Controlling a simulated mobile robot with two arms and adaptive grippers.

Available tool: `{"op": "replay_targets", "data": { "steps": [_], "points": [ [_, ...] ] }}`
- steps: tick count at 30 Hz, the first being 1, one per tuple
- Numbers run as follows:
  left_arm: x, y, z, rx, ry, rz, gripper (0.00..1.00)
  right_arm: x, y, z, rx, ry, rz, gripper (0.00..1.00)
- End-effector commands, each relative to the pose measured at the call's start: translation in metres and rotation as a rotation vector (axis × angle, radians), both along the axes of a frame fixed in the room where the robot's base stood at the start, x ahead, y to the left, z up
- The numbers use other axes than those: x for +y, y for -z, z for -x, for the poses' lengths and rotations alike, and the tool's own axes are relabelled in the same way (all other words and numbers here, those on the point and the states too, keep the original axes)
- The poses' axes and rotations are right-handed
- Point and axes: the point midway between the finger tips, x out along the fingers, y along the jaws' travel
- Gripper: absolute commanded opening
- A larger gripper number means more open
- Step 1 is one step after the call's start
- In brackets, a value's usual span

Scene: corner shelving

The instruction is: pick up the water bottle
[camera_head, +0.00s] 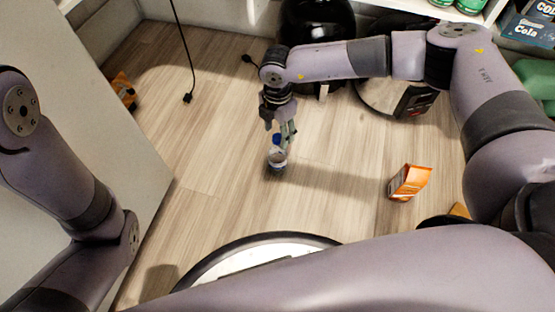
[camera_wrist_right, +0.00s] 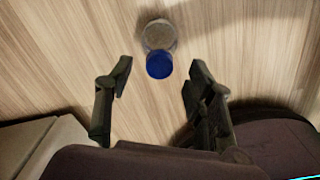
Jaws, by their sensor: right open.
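The water bottle (camera_head: 277,159) stands on the wooden floor in the head view, with a blue cap at its top. In the right wrist view its blue cap (camera_wrist_right: 159,65) and greyish body (camera_wrist_right: 158,35) show ahead of the fingers. My right gripper (camera_head: 281,130) hangs down just above and at the bottle, partly covering it in the head view. In the right wrist view the right gripper (camera_wrist_right: 160,80) is open, with the cap between the lines of its fingertips and the body beyond. My left arm is at the left, but its gripper is out of view.
An orange carton (camera_head: 409,183) stands on the floor (camera_head: 330,215) right of the bottle. A black rounded appliance (camera_head: 318,22) and a round-fronted machine (camera_head: 415,100) are at the back. A cable end (camera_head: 187,98) lies at left. Floor left of the bottle is clear.

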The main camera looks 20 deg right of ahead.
Motion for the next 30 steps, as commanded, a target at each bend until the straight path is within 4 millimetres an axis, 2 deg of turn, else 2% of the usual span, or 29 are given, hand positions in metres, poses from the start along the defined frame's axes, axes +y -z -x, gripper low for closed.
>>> {"op": "replay_targets", "data": {
  "steps": [1, 5, 15, 30],
  "points": [
    [0.000, 0.010, 0.007, -0.018, -0.001, -0.001, 0.40, 0.000, 0.014, -0.001, -0.001, 0.000, 0.000, 0.49],
    [0.000, 0.019, 0.006, -0.016, -0.001, -0.001, 0.40, 0.000, 0.028, -0.001, 0.000, 0.000, 0.000, 0.49],
    [0.000, 0.020, 0.006, -0.016, -0.001, -0.001, 0.40, 0.000, 0.030, -0.001, 0.000, 0.001, 0.000, 0.49],
    [-0.001, 0.020, 0.006, -0.017, -0.001, -0.001, 0.40, 0.000, 0.030, -0.001, 0.000, 0.001, -0.001, 0.16]
  ]
}}
